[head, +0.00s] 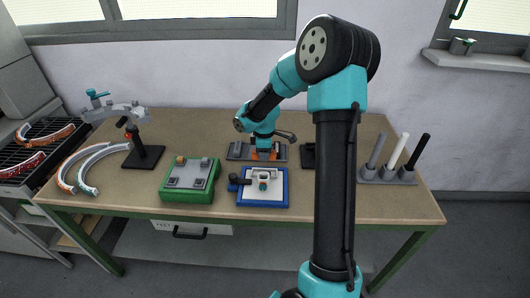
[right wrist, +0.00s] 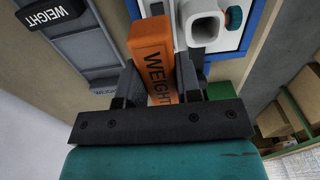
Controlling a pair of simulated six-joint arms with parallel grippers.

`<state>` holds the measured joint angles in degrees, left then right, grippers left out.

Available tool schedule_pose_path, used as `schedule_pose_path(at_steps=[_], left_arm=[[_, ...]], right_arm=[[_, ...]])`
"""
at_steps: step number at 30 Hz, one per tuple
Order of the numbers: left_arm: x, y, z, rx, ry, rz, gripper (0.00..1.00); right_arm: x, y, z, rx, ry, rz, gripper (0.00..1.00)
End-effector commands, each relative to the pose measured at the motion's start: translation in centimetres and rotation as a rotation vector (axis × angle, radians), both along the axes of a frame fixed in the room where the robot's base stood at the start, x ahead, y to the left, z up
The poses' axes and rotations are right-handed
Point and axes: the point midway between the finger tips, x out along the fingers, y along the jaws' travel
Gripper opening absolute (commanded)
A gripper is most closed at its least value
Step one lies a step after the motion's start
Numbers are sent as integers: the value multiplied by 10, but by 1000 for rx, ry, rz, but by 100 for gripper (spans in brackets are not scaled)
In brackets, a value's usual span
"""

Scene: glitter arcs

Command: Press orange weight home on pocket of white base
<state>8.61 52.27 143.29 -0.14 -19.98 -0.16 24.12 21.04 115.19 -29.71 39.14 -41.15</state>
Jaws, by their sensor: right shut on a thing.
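My right gripper (head: 264,149) is over the grey rack at the back middle of the table. In the right wrist view its jaws (right wrist: 150,92) are shut on the orange weight (right wrist: 152,48), a block lettered WEIGHT. A bit of the weight (head: 255,156) shows orange below the gripper in the head view. The white base (head: 264,181) sits on a blue-edged tray in front of the rack, apart from the weight. The right wrist view shows part of the white base (right wrist: 229,47) beside the weight; I cannot make out its pocket. My left gripper is not in view.
The grey rack (head: 236,151) holds a black weight (right wrist: 55,16) in the right wrist view. A green fixture (head: 186,196) stands left of the blue tray (head: 262,205). A black stand (head: 143,158) and curved tubes (head: 88,164) are at left; upright rods (head: 394,155) are at right.

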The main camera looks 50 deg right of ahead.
Motion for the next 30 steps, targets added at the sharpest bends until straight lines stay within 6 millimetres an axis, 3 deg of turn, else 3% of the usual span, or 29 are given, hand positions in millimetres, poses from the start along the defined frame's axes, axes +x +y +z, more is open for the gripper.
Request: schedule_pose_path(at_steps=[11,30], left_arm=[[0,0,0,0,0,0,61],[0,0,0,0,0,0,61]], right_arm=[[0,0,-8,-1,2,-1,0],[0,0,-53,0,1,-2,0]])
